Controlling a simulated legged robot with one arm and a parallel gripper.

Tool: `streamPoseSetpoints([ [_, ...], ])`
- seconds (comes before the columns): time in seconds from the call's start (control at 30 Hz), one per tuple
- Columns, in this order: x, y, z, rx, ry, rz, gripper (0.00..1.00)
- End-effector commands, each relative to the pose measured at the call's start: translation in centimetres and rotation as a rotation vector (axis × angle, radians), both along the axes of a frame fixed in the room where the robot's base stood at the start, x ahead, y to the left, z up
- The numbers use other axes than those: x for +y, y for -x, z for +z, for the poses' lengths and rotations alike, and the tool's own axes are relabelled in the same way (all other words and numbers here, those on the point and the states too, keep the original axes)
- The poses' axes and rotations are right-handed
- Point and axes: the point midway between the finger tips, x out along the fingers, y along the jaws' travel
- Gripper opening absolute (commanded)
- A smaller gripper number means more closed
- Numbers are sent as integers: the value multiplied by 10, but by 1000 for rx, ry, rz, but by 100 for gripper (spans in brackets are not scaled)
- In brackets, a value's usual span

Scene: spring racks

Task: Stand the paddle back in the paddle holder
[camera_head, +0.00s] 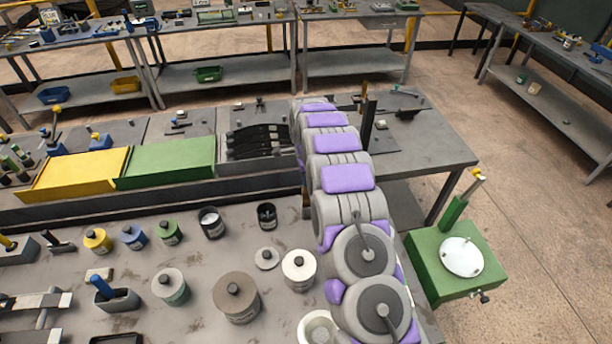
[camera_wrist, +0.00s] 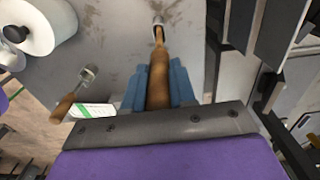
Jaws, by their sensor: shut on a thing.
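In the wrist view my gripper (camera_wrist: 159,72) has its blue fingers closed on both sides of a brown wooden handle, which I take to be the paddle (camera_wrist: 158,92). The handle narrows toward a small pale metal end at the top of the picture. The rest of the paddle is not clear. In the head view my purple and grey arm reaches over the workbench and its end hides the gripper. A dark upright strip (camera_head: 368,122) stands just right of the arm's end; I cannot tell what it is. I cannot make out the paddle holder with certainty.
Black slats (camera_head: 257,139) lie left of my arm, beside green (camera_head: 172,162) and yellow (camera_head: 75,174) panels. Several weights and cups, including a black cup (camera_head: 267,215), stand on the near bench. A green stand (camera_head: 455,262) is at right. Bare floor lies beyond the bench at right.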

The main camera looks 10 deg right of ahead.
Motion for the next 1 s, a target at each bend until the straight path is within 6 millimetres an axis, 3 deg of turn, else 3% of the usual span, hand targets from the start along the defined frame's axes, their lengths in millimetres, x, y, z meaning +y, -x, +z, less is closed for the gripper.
streamPoseSetpoints([
  [1.0, 0, 0, -19, 2, 0, 0, 0],
])
